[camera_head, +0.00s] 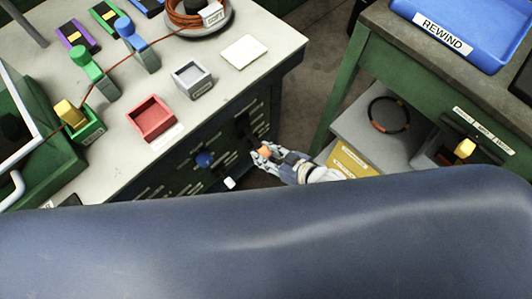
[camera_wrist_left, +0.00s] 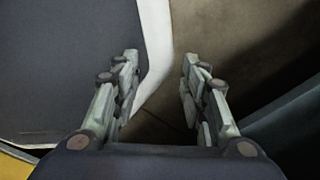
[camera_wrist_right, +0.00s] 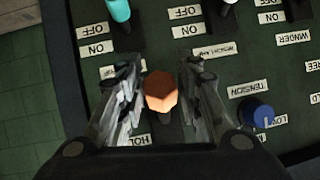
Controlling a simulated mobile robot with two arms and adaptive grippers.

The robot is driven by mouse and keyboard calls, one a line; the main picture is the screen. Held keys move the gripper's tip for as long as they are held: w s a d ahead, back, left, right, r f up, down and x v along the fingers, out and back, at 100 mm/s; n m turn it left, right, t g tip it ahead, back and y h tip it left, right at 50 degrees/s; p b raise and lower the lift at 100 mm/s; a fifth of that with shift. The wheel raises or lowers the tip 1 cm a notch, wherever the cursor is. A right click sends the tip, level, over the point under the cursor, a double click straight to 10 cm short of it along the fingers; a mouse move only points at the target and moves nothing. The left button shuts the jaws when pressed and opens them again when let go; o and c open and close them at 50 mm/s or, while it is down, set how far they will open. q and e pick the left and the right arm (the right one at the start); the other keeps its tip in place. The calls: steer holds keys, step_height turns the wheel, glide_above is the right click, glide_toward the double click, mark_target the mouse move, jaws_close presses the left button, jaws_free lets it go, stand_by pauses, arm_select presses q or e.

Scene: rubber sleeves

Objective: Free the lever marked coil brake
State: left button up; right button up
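My right gripper (camera_head: 268,150) is at the dark front panel of the left bench. In the right wrist view, an orange knob on a lever (camera_wrist_right: 161,92) sits between the open fingers of the right gripper (camera_wrist_right: 162,90), with narrow gaps at its sides. A label partly reading "HOL" shows below it, partly hidden. I cannot read a coil brake mark, so I cannot confirm which lever bears it. My left gripper (camera_wrist_left: 160,85) is open and empty, away from the panel; it does not show in the head view.
A blue knob (camera_wrist_right: 257,113) is right of the orange one, by a "TENSION" label. A teal knob (camera_wrist_right: 119,10) is at upper left, near OFF and ON labels. A red tray (camera_head: 151,119) stands on the bench above. A green-legged table with a blue bin (camera_head: 470,28) is at right.

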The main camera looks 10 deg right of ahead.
steer(key=shift+o, duration=0.6)
steer(key=v, duration=1.2)
steer(key=shift+a, duration=0.1)
